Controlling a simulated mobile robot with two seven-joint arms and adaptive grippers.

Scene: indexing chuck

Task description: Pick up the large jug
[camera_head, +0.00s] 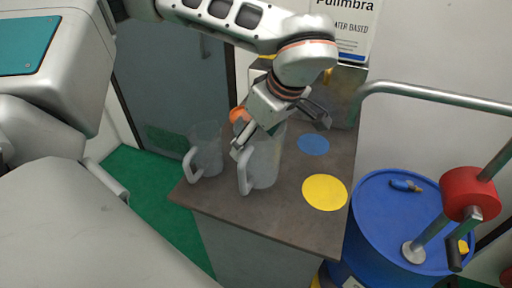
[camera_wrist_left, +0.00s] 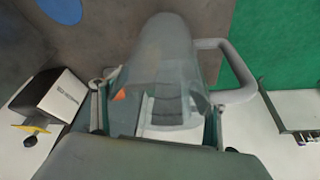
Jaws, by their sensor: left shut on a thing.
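The large jug (camera_head: 265,165) is grey and see-through, with a pale handle on its left side, and stands upright on the brown-grey tabletop. My left gripper (camera_head: 280,132) comes down over its top from above and hides part of the rim. In the left wrist view the jug (camera_wrist_left: 165,55) lies between the two fingers of the gripper (camera_wrist_left: 158,110), with its handle to the right. The gripper is shut on the jug. A smaller see-through jug (camera_head: 207,155) stands just left of it, apart from the gripper. My right gripper is not in view.
The tabletop (camera_head: 230,205) has a blue disc (camera_head: 313,145) and a yellow disc (camera_head: 324,192), both clear. A labelled container (camera_head: 345,30) stands at the back. A blue drum (camera_head: 385,225) and metal rail (camera_head: 430,95) are at the right. Green floor (camera_head: 145,195) lies left.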

